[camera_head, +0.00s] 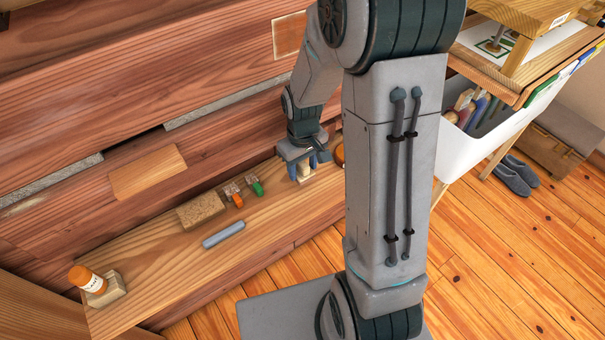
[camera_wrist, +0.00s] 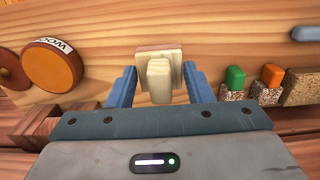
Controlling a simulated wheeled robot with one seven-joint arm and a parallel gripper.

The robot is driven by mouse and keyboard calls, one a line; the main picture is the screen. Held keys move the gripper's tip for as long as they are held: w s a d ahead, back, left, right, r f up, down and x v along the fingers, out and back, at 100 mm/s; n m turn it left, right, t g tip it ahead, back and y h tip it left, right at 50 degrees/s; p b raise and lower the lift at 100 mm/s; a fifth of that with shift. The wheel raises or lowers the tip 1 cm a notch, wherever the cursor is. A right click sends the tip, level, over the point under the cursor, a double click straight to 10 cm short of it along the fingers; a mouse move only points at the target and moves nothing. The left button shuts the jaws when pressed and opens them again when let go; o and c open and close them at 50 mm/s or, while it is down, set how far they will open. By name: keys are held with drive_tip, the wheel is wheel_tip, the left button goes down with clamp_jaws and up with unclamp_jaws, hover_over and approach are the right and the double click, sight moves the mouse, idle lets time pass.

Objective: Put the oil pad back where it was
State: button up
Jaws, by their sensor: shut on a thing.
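My gripper (camera_head: 303,170) is low over the right part of the long wooden shelf, and it also shows in the wrist view (camera_wrist: 158,82). The pad (camera_head: 304,174) shows only as a small pale patch between the fingers in the head view. Whether its underside touches the shelf (camera_head: 165,265) cannot be told.
A round orange tin (camera_wrist: 52,65) lies left of the gripper in the wrist view. Green (camera_head: 257,187) and orange (camera_head: 236,199) pieces on speckled blocks, a cork block (camera_head: 201,210), a grey bar (camera_head: 223,235) and an orange bottle (camera_head: 88,279) are along the shelf.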

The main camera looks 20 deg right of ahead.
sight(302, 175)
drive_tip(key=shift+f, duration=2)
drive_tip(key=o, duration=0.9)
drive_tip(key=shift+r, duration=0.1)
wheel_tip(302, 175, up, 12)
drive_tip(key=shift+p, duration=0.3)
drive_tip(key=shift+s+a+r+m+t, duration=0.1)
drive_tip(key=shift+s+r+m+t, duration=0.5)
drive_tip(key=shift+s+r, duration=1.35)
drive_tip(key=shift+s+d+r+m+t, duration=0.1)
drive_tip(key=shift+s+r+m+t, duration=0.75)
drive_tip(key=shift+s, duration=1.8)
drive_tip(key=shift+s+a+r+m+t, duration=0.1)
drive_tip(key=shift+s+r+m, duration=0.35)
drive_tip(key=shift+s+r, duration=1.65)
